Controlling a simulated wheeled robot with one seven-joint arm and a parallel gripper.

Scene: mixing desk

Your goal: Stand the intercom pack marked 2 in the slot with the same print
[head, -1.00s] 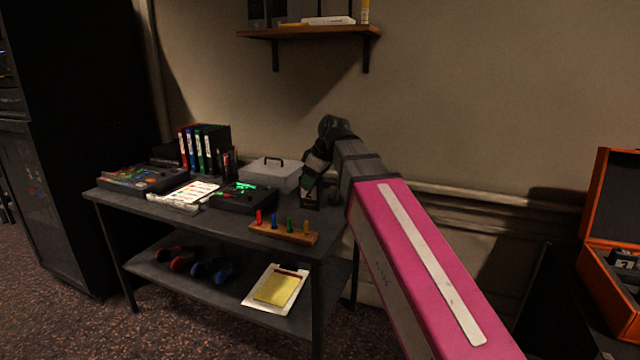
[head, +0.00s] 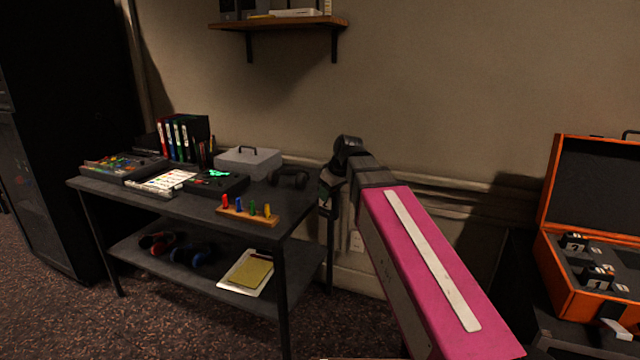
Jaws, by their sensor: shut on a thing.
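My gripper (head: 330,188), at the end of the pink arm, is shut on a small dark intercom pack (head: 326,207). It holds the pack just off the right end of the desk. The pack is small and dim here, and its number cannot be read. An open orange case (head: 573,292) stands at the far right, well to the right of my gripper. Black packs with white number marks stand in its dark insert, one apparently marked 7 (head: 573,241) and one apparently marked 1 (head: 598,277). The slot prints are too small to read, and the right side is cut off.
The dark desk (head: 150,215) carries binders (head: 185,140), a grey cash box (head: 248,163), headphones (head: 288,178) and a wooden peg rack (head: 248,217). A wall shelf (head: 280,22) hangs above. Bare wall and floor lie between desk and case.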

